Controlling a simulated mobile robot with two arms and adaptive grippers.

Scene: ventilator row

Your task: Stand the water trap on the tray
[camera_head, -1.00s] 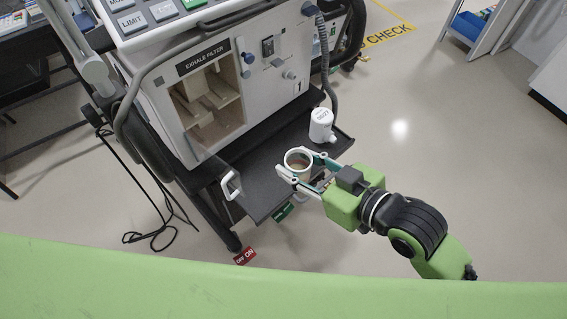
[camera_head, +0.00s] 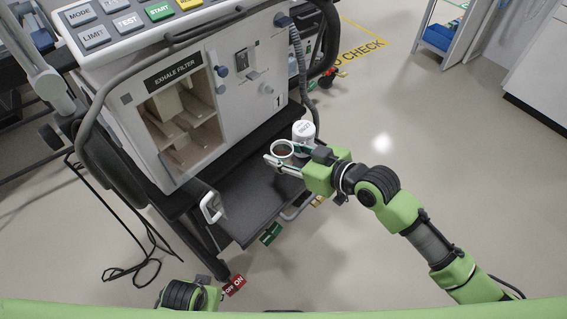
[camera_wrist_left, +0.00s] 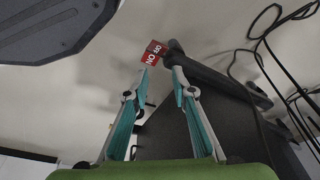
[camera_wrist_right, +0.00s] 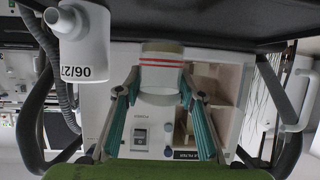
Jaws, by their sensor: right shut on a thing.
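The water trap, a round cup with a white rim (camera_head: 282,149), is held by my right gripper (camera_head: 274,164) above the tray's right part. In the right wrist view it (camera_wrist_right: 161,68) is pale with a red line, between the fingertips. I cannot tell whether its base touches the tray. The tray (camera_head: 245,205) is a dark shelf on the ventilator's front. My left gripper (camera_wrist_left: 158,72) is open and empty, low near a red OFF/ON tag; in the head view only part of that arm shows at the bottom left.
A white labelled bottle (camera_head: 303,132) stands on the tray close beside the trap; it also shows in the right wrist view (camera_wrist_right: 82,38). The ventilator (camera_head: 225,85) rises behind. A white handle (camera_head: 211,207) is at the tray's left. Cables (camera_head: 140,262) hang at left. The tray's front is clear.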

